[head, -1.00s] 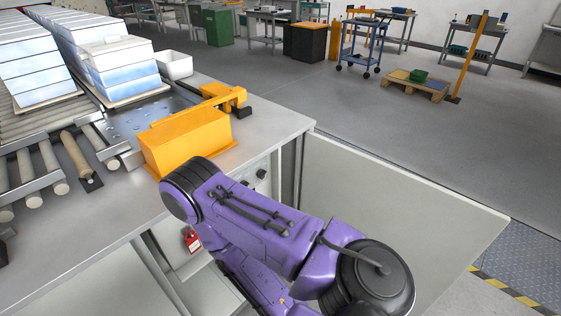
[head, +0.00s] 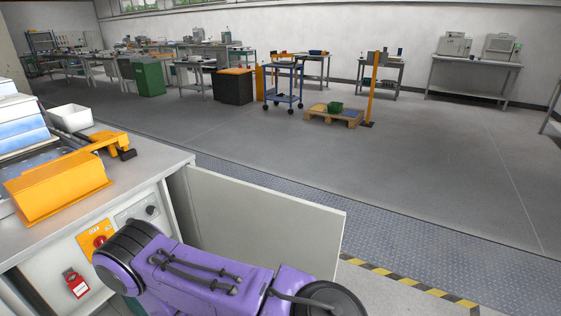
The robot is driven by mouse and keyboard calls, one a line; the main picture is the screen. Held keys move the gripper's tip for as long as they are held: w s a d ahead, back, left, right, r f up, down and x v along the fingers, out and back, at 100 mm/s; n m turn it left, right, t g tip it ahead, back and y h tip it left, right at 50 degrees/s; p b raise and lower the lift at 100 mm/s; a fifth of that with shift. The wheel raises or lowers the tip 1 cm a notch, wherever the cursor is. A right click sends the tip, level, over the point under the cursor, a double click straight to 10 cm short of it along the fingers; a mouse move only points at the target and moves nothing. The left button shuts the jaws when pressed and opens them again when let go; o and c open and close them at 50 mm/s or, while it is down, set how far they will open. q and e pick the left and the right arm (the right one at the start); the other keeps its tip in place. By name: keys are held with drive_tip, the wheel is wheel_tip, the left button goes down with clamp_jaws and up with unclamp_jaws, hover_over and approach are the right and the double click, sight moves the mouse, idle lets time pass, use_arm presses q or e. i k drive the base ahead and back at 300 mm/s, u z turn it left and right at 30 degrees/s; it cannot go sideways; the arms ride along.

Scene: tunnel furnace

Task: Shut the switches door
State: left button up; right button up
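The switches door (head: 265,220) is a pale grey panel in the head view. It stands wide open, swung out to the right from the cabinet's right edge. The switch panel on the cabinet front is exposed, with a red switch on an orange plate (head: 88,235), a black knob (head: 151,210) and a red padlock-like tag (head: 76,285). One of my purple arms crosses the bottom of the view in front of the cabinet and the door's lower part. Neither gripper shows, and any contact with the door is hidden.
The metal worktop (head: 130,165) carries an orange housing (head: 58,186), a white bin (head: 70,118) and stacked white-blue boxes. Open floor (head: 440,170) lies right of the door, with a yellow-black strip (head: 400,278). A blue cart (head: 283,85) and a pallet (head: 333,116) stand farther back.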

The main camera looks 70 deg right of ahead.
sight(240, 220)
drive_tip(key=u, duration=2)
drive_tip(key=k, duration=2.85)
drive_tip(key=z, duration=1.95)
